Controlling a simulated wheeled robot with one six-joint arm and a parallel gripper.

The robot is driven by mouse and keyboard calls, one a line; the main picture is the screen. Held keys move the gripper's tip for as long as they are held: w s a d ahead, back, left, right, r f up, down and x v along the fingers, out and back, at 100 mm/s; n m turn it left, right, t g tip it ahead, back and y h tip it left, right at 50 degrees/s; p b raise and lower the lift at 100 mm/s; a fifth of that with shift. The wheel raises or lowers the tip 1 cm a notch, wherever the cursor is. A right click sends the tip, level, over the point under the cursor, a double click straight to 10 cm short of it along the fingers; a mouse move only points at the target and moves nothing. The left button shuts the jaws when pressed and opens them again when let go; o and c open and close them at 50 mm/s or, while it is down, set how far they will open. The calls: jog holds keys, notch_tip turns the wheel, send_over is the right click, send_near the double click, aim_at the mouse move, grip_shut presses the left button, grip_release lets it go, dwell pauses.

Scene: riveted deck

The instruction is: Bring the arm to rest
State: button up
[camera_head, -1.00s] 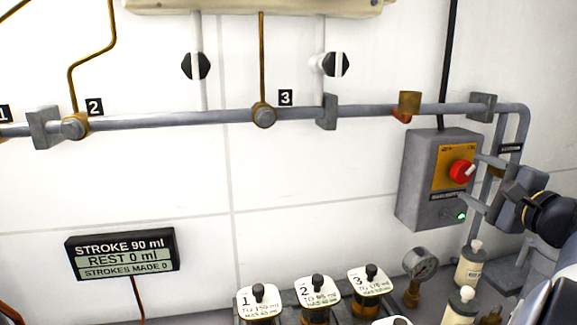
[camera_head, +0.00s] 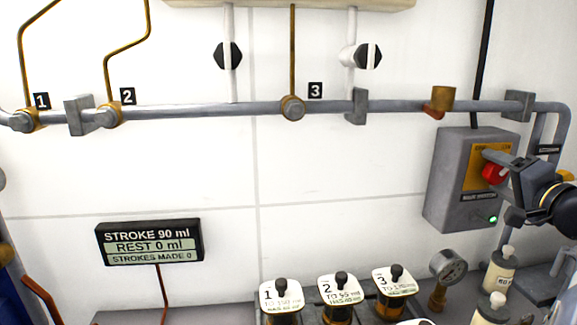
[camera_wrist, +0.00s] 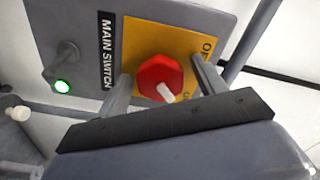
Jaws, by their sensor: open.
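My gripper (camera_head: 499,176) is at the right, in front of the grey switch box (camera_head: 450,180) on the wall. In the wrist view my gripper (camera_wrist: 166,82) is open, with one finger on each side of the red knob (camera_wrist: 158,76) of the main switch. The knob has a white pointer mark toward the lower right. I cannot tell whether either finger touches it. The knob (camera_head: 492,174) is partly hidden by my gripper in the head view. A green lamp (camera_wrist: 62,86) on the box is lit.
A grey pipe (camera_head: 200,107) with valves runs along the wall. A display (camera_head: 150,243) reads stroke 90 ml, rest 0 ml, strokes made 0. Numbered jars (camera_head: 340,287), a gauge (camera_head: 448,266) and bottles (camera_head: 499,270) stand below.

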jog(key=n+p, duration=0.1)
jog(key=n, duration=0.4)
jog(key=shift+p, duration=0.3)
jog(key=n+p, duration=0.2)
jog(key=n, duration=0.1)
jog(key=shift+r, duration=0.1)
jog(key=shift+n+p, duration=0.7)
jog(key=shift+n, duration=0.1)
